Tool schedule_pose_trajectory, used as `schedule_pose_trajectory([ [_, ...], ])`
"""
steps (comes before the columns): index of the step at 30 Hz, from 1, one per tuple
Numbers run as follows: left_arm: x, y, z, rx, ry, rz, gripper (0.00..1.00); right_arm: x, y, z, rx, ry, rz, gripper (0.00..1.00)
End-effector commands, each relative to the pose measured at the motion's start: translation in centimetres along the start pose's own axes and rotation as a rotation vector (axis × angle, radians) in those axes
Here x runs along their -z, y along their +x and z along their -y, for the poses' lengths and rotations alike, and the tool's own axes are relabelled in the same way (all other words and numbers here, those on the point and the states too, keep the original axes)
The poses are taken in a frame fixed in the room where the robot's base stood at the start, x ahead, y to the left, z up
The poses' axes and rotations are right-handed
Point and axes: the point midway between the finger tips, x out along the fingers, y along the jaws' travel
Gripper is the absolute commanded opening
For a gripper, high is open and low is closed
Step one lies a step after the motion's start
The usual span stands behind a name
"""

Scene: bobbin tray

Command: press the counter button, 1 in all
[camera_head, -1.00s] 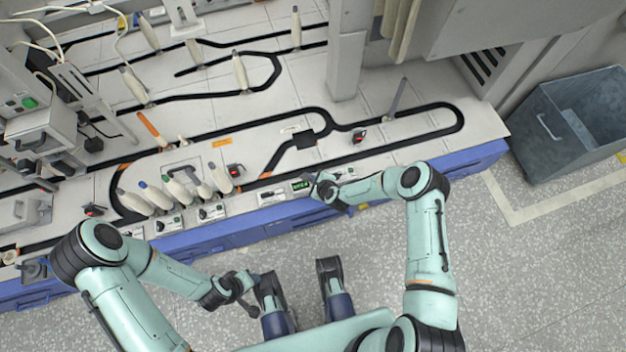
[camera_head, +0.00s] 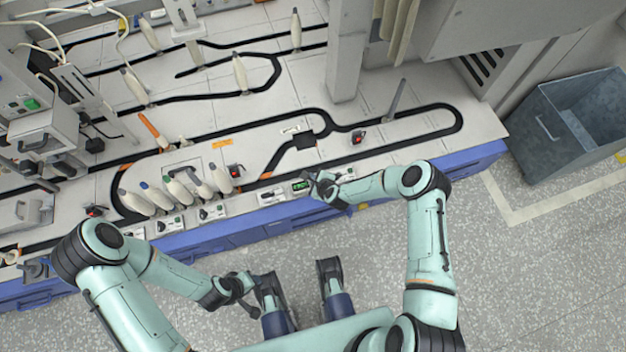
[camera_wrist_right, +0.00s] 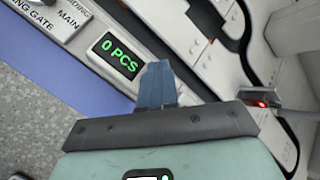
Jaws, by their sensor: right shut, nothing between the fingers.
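The counter's display (camera_head: 301,186) glows green near the front edge of the bench. In the right wrist view the display (camera_wrist_right: 118,56) reads "0 PCS". My right gripper (camera_head: 317,180) is just right of the display, low over the counter. In the right wrist view its blue fingers (camera_wrist_right: 157,72) are shut with nothing between them. I cannot see the counter button; the fingers and hand cover the area beside the display. Whether the fingertips touch anything is unclear. My left gripper (camera_head: 245,283) is in front of the bench, away from the counter; its fingers are too small to read.
A labelled switch panel (camera_head: 271,196) sits left of the counter. Several bobbins (camera_head: 158,198) stand in a row further left. Black guide tracks (camera_head: 375,121) run over the bench. A small red-lit device (camera_head: 359,137) is behind the right gripper. A grey bin (camera_head: 568,125) stands right.

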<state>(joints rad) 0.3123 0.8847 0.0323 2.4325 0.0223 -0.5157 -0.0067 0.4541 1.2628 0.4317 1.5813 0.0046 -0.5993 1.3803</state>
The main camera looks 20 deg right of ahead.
Motion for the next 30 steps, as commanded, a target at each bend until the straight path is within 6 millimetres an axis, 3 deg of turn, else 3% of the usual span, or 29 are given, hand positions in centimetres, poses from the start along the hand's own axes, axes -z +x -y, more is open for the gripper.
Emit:
schedule_pose_trajectory([
  [11, -0.1, -0.2, -0.2, -0.003, 0.002, 0.004, 0.43, -0.1, -0.2, 0.2, 0.000, 0.000, 0.000, 0.00],
  [24, 0.3, -3.4, -1.2, -0.007, 0.004, -0.014, 0.43, -2.3, -3.1, 2.4, 0.002, 0.000, 0.000, 0.00],
  [30, 0.4, -3.9, -1.3, -0.008, 0.004, -0.017, 0.43, -2.6, -3.6, 2.7, 0.001, 0.000, -0.001, 0.00],
])
